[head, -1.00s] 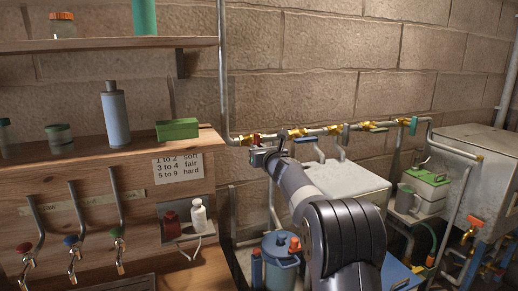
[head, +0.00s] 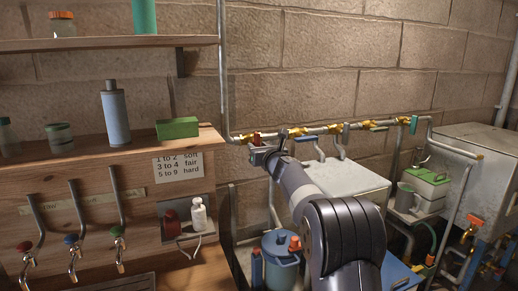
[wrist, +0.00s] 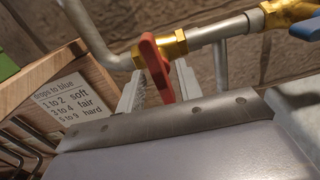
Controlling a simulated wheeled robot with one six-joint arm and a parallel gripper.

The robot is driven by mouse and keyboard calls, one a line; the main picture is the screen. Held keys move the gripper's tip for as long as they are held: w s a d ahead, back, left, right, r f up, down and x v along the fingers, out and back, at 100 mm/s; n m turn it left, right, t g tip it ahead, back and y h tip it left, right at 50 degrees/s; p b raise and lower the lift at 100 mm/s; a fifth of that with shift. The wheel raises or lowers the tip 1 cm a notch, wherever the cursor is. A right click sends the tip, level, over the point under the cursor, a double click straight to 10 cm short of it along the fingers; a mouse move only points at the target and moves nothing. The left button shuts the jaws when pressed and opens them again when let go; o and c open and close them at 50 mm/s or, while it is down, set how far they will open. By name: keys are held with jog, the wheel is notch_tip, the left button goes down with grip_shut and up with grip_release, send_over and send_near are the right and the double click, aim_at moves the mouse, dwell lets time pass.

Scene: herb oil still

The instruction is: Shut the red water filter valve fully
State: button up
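The red valve lever (wrist: 156,68) sits on a brass valve body (wrist: 174,44) at the left end of the wall pipe. In the wrist view the lever lies across the pipe's line and points down between my fingers. The red lever also shows small in the head view (head: 256,138). My gripper (wrist: 160,88) is open, with one pale finger on each side of the lever. The right finger is close to the lever; I cannot tell whether it touches. In the head view my gripper (head: 265,152) is just below the valve, partly hiding it.
A wooden cabinet with a hardness label (head: 178,167) stands to the left. A blue-grey pot (head: 281,265) stands below my arm.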

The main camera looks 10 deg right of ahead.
jog(key=shift+s, duration=0.1)
jog(key=s+d+b, duration=0.2)
jog(key=s+b, duration=0.2)
jog(key=s, duration=0.6)
jog(key=shift+s+b, duration=0.25)
jog(key=shift+b, duration=0.1)
dwell(1.8)
